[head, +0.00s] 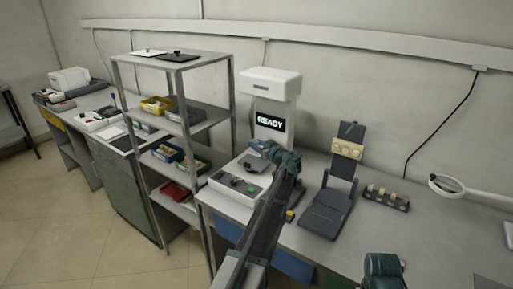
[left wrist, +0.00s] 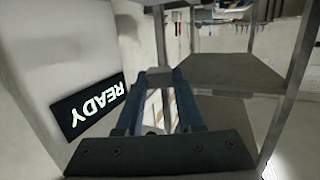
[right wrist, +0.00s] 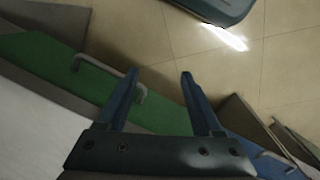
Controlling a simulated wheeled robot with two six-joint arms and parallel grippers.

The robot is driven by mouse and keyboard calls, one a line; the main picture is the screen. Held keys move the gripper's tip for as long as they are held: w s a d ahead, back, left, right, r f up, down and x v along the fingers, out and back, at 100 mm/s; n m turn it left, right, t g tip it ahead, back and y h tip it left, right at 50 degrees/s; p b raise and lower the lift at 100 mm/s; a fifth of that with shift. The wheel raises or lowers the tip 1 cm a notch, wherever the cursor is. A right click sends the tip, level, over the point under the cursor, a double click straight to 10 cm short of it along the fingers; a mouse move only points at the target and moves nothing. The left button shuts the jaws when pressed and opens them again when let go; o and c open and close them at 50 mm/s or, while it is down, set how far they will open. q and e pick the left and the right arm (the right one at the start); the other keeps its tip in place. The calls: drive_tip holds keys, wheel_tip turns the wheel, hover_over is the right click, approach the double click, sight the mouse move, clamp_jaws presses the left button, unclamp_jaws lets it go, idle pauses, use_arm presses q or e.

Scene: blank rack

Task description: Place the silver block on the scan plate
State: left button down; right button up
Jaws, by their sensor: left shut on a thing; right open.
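The scanner (head: 270,85) is a white machine with a lit READY screen (head: 270,122), which also shows at the left of the left wrist view (left wrist: 92,105). Its white base (head: 228,196) carries a dark grey plate (head: 252,165), which looks like the scan plate and is partly hidden by my left gripper. My left gripper (head: 258,147) is over the back of the base, in front of the screen. It is shut on a small grey piece, apparently the silver block (left wrist: 158,73), between its fingertips. My right gripper (right wrist: 160,74) is open and empty.
A metal shelf rack (head: 180,125) with bins stands left of the scanner. A dark stand (head: 335,190) and a tray of small pieces (head: 386,198) are to the right. The right wrist view shows floor (right wrist: 240,70) and a green panel (right wrist: 60,65).

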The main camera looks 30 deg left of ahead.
sight(257, 163)
use_arm(q)
drive_tip(key=shift+f, duration=0.1)
wheel_tip(257, 163, down, 7)
drive_tip(key=b, duration=0.6)
drive_tip(key=shift+r+b, duration=0.2)
drive_tip(key=shift+b, duration=0.2)
drive_tip(key=shift+f+b, duration=0.6)
drive_tip(key=shift+c, duration=2.2)
unclamp_jaws()
drive_tip(key=shift+r, duration=0.15)
wheel_tip(257, 163, up, 4)
drive_tip(key=p, duration=0.4)
drive_tip(key=s+d, duration=0.2)
drive_tip(key=s, duration=0.2)
drive_tip(key=s+d, duration=0.3)
drive_tip(key=s, duration=0.2)
drive_tip(key=s+d+p, duration=0.1)
drive_tip(key=s+d, duration=0.2)
drive_tip(key=s, duration=0.1)
drive_tip(key=shift+s+d+r, duration=0.15)
drive_tip(key=shift+s+r, duration=0.25)
